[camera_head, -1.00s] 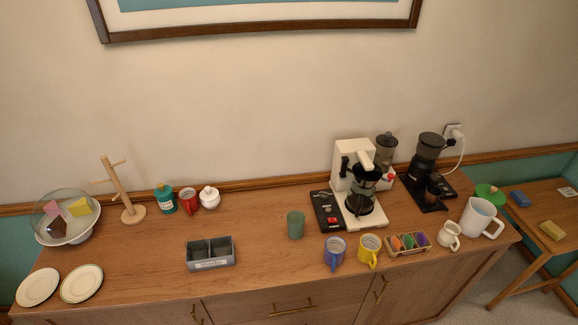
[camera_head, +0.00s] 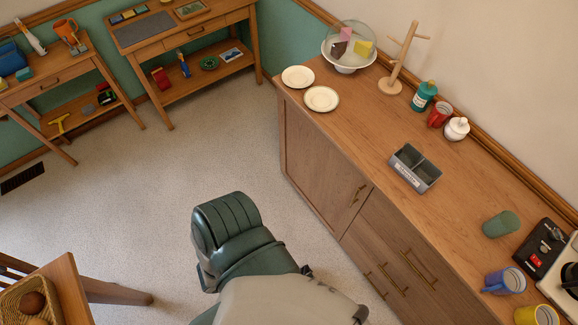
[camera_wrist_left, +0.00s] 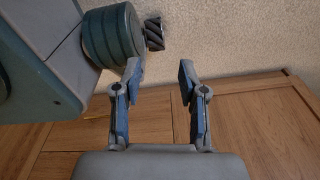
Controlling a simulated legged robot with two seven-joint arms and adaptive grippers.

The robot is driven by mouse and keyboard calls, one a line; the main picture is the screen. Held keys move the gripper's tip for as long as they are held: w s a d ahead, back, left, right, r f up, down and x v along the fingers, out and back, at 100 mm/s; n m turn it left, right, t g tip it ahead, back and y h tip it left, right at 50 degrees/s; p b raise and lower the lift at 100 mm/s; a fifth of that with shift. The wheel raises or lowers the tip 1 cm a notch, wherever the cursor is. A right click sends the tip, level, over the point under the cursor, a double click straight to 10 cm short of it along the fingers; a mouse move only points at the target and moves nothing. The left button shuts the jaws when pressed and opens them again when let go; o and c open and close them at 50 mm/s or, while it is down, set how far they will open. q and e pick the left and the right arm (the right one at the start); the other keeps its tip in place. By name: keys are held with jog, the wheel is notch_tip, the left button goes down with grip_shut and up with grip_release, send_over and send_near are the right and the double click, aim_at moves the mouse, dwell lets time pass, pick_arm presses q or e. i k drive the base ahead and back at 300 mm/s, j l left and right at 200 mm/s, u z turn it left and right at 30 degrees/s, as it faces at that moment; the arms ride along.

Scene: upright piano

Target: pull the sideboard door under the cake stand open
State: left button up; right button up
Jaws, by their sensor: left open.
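The cake stand (camera_head: 349,67), white with a clear dome over coloured cake pieces, stands at the far end of the sideboard top (camera_head: 365,110). The sideboard door (camera_head: 315,170) below it is a wooden panel, shut, with a brass handle (camera_head: 357,195) near its right edge. My left gripper (camera_wrist_left: 160,75) is open and empty in the left wrist view, with wooden panels behind it. I cannot tell which panels these are. The left gripper does not show in the head view, so its distance from the handle is unclear. My right gripper is not in view.
Drawers with brass handles (camera_head: 418,267) are right of the door. Plates (camera_head: 321,99), a mug tree (camera_head: 400,60) and a grey divided box (camera_head: 414,168) stand on top. A table with a basket (camera_head: 30,300) is at lower left.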

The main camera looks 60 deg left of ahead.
aim_at(334, 188)
jog(key=u, duration=1.6)
